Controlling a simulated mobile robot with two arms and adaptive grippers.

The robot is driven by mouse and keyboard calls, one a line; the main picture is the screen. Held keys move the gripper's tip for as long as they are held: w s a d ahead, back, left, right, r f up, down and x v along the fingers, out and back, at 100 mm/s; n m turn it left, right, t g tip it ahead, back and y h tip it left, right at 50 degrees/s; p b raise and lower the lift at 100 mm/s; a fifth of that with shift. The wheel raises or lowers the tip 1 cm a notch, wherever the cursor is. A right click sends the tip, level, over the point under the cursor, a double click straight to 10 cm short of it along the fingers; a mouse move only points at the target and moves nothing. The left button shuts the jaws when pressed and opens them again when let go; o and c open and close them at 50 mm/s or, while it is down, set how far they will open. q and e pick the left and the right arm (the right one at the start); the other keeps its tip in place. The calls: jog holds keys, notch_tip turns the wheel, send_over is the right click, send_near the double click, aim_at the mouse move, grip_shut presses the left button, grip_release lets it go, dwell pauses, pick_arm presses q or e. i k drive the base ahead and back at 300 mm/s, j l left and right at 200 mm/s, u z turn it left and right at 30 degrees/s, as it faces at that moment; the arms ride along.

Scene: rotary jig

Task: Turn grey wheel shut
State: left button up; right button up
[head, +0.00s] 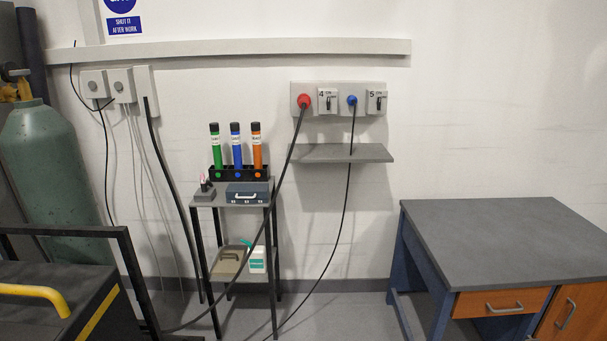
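No grey wheel can be clearly made out in the head view. A green gas cylinder (45,180) stands at the left edge. At its top is a brass-coloured valve (22,90) with a small dark grey part (16,73) above it, partly cut off by the picture edge. I cannot tell whether this part is the wheel. Neither of my grippers is in view.
A black box with a yellow handle (36,293) and a dark frame (128,270) stand at lower left, before the cylinder. A small rack (230,198) holds coloured tubes. A grey-topped workbench (510,240) is at right. Cables (284,180) hang to the floor.

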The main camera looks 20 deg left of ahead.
aim_at(20, 73)
jog(key=i+u, duration=0.9)
jog(key=i+l+u, duration=0.2)
jog(key=u, duration=0.25)
jog(key=i+l+u, duration=0.5)
jog(key=k+j, duration=0.05)
jog(key=j, duration=0.05)
